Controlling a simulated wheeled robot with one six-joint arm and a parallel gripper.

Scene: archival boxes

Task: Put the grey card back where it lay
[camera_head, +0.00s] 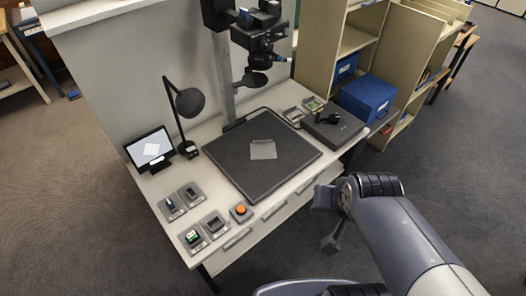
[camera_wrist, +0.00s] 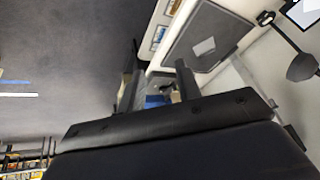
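A light grey card (camera_head: 263,149) lies on the dark board (camera_head: 240,165) in the middle of the white worktable, near the board's upper centre. A pale card shape on the board also shows in the wrist view (camera_wrist: 204,47). My gripper (camera_head: 332,242) hangs in front of the table's right part, over the floor, well apart from the card. In the wrist view its two fingers (camera_wrist: 157,85) stand apart with nothing held between them.
A tablet (camera_head: 150,148) and a black lamp (camera_head: 189,103) stand at the table's left. Small trays (camera_head: 193,240) and an orange button (camera_head: 240,210) lie at the front left. A camera column (camera_head: 225,75) rises behind the board. A grey box (camera_head: 332,124) sits at the right.

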